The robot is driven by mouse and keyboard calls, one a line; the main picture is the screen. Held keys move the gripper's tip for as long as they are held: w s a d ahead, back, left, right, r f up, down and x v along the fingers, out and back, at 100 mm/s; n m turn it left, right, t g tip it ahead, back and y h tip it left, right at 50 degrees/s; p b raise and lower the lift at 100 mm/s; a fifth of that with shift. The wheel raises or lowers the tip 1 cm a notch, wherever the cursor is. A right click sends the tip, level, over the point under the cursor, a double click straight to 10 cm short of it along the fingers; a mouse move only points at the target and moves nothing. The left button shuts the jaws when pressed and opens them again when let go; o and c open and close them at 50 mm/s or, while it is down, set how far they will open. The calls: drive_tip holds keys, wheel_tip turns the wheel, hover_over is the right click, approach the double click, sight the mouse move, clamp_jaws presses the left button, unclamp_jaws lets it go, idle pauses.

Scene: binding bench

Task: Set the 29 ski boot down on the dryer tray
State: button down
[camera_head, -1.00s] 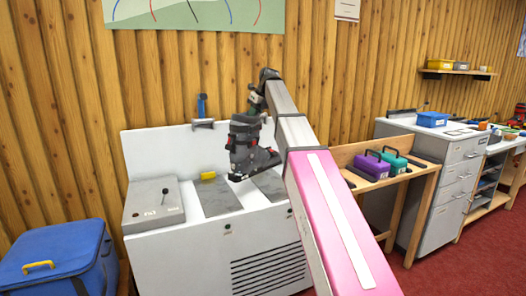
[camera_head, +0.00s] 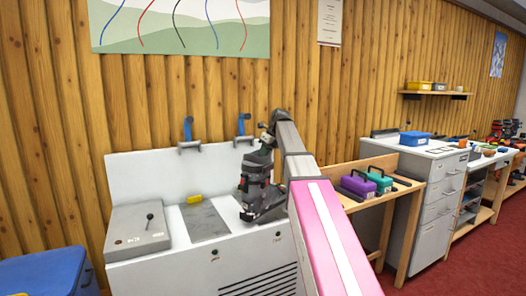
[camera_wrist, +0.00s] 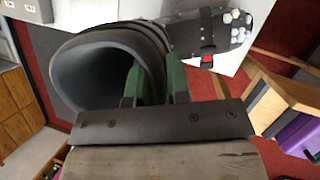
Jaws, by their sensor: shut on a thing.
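The dark grey ski boot (camera_head: 256,184) with red details hangs upright from my gripper over the right part of the white dryer bench (camera_head: 232,239). Its sole is at or just above the surface; I cannot tell if it touches. In the wrist view my gripper's green fingers (camera_wrist: 154,88) are shut on the boot's cuff (camera_wrist: 113,62), with the open cuff mouth facing left. A bare grey tray plate (camera_head: 205,222) lies left of the boot. The surface under the boot is mostly hidden, and no 29 is readable.
A grey box with a lever (camera_head: 139,232) and a yellow block (camera_head: 194,198) are on the dryer. Blue-topped brackets (camera_head: 187,130) stand along its back panel. A wooden bench with purple (camera_head: 357,187) and teal cases is to the right.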

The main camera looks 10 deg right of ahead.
drive_tip(key=shift+f, duration=1.75)
drive_tip(key=c, duration=1.1)
unclamp_jaws()
